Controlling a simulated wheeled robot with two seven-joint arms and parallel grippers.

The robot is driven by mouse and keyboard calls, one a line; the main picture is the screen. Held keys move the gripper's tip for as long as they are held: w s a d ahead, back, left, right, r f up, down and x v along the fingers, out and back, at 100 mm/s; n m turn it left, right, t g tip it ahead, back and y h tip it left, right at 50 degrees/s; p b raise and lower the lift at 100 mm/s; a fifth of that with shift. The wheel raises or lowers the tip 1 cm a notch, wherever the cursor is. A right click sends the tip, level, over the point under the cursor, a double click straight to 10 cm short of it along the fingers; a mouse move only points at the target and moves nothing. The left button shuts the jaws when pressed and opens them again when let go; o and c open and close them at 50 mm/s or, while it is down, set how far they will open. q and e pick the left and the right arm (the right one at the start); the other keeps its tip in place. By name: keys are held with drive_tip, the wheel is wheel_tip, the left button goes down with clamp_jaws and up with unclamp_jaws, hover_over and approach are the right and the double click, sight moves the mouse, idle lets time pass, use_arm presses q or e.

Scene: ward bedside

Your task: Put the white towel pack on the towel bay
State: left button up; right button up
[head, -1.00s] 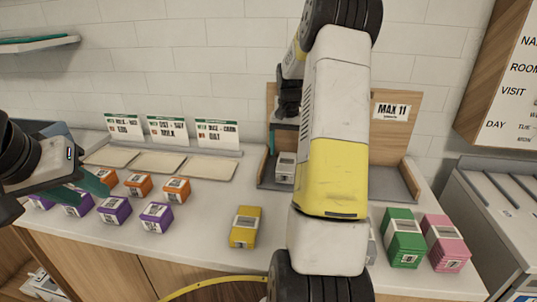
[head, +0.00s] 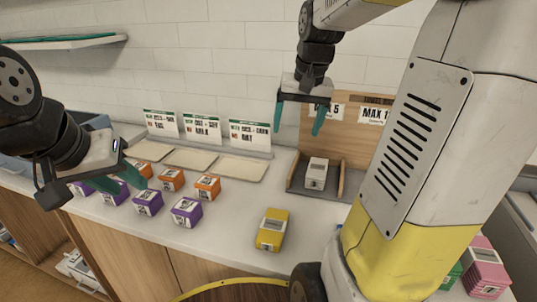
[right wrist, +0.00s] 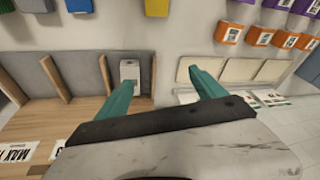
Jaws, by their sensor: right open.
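A white pack (head: 316,173) with a dark label stands in the left compartment of the wooden bay unit (head: 350,140); it also shows in the right wrist view (right wrist: 130,72). I take this compartment to be the towel bay, though its sign is partly covered. My right gripper (head: 299,115) is open and empty, fingers pointing down, above and behind the pack and apart from it. In the right wrist view its fingers (right wrist: 148,72) are spread wide. My left gripper (head: 122,184) hangs over the purple packs at the left; its jaw gap is unclear.
A yellow pack (head: 272,230) stands at the counter front. Orange packs (head: 207,187) and purple packs (head: 187,211) stand left of it, before shallow trays (head: 235,168) with signs. A pink pack (head: 486,270) is at the right. Grey (right wrist: 35,5) and blue (right wrist: 80,5) packs show in the wrist view.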

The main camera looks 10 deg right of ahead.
drive_tip(key=s+a+n+t, duration=0.1)
drive_tip(key=s+a, duration=0.3)
drive_tip(key=s, duration=0.3)
drive_tip(key=s+a+n+t+y, duration=0.1)
drive_tip(key=s+a+n+t, duration=0.1)
drive_tip(key=s+a, duration=0.2)
drive_tip(key=shift+s+a+f+y, duration=0.3)
drive_tip(key=shift+s+a, duration=0.05)
drive_tip(key=shift+s, duration=1.4)
